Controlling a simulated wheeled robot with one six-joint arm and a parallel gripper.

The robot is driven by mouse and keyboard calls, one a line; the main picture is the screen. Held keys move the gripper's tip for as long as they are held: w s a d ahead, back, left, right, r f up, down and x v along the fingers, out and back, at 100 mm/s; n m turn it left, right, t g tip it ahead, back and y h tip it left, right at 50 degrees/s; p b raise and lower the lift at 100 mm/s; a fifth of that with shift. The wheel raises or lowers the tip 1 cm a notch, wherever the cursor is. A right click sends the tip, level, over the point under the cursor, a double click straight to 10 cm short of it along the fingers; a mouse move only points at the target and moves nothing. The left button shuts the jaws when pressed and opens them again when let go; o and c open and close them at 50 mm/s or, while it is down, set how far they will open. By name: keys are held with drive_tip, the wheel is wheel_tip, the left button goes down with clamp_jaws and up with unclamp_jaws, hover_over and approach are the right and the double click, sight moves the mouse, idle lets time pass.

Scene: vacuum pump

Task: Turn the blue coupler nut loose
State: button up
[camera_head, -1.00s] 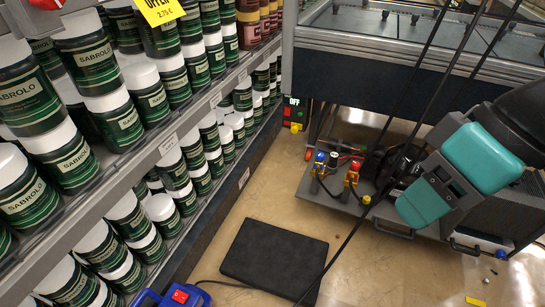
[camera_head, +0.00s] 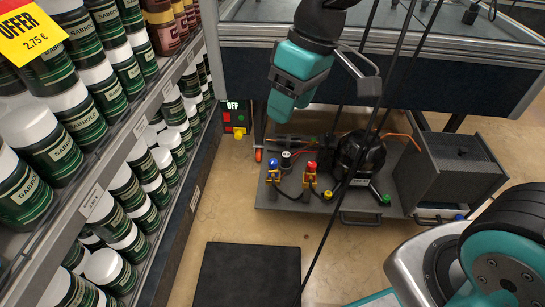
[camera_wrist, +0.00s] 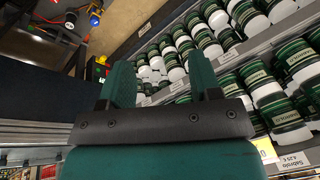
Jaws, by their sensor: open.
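A pump unit on a low grey cart (camera_head: 300,200) carries two upright fittings, one with a blue top (camera_head: 272,165) and one with a red top (camera_head: 311,168). A small blue part (camera_head: 459,217) also shows at the cart's right front. I cannot tell for sure which blue part is the coupler nut. My gripper (camera_head: 283,108) hangs in the air above the cart's left side, apart from the fittings. In the wrist view my gripper (camera_wrist: 162,72) is open and empty, and the blue-topped fitting (camera_wrist: 95,19) shows at the upper left, away from the fingers.
A shelf of jars (camera_head: 120,185) runs along the left. A freezer cabinet (camera_head: 240,70) stands behind the cart. Black cables (camera_head: 345,180) cross in front of the cart. A dark mat (camera_head: 248,275) lies on the floor. A red and green switch box (camera_head: 235,122) is at the back.

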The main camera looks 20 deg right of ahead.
drive_tip(key=w+d+f+n+h, duration=0.1)
drive_tip(key=w+f, duration=0.8)
drive_tip(key=w, duration=0.5)
drive_tip(key=n+h, duration=0.1)
drive_tip(key=h, duration=0.1)
approach(273, 161)
wheel_tip(273, 161, down, 10)
drive_tip(key=b, duration=0.4)
drive_tip(key=shift+w+r, duration=0.1)
drive_tip(key=c, duration=0.9)
drive_tip(key=n, duration=0.5)
drive_tip(key=shift+p, duration=0.35)
drive_tip(key=shift+c, duration=0.2)
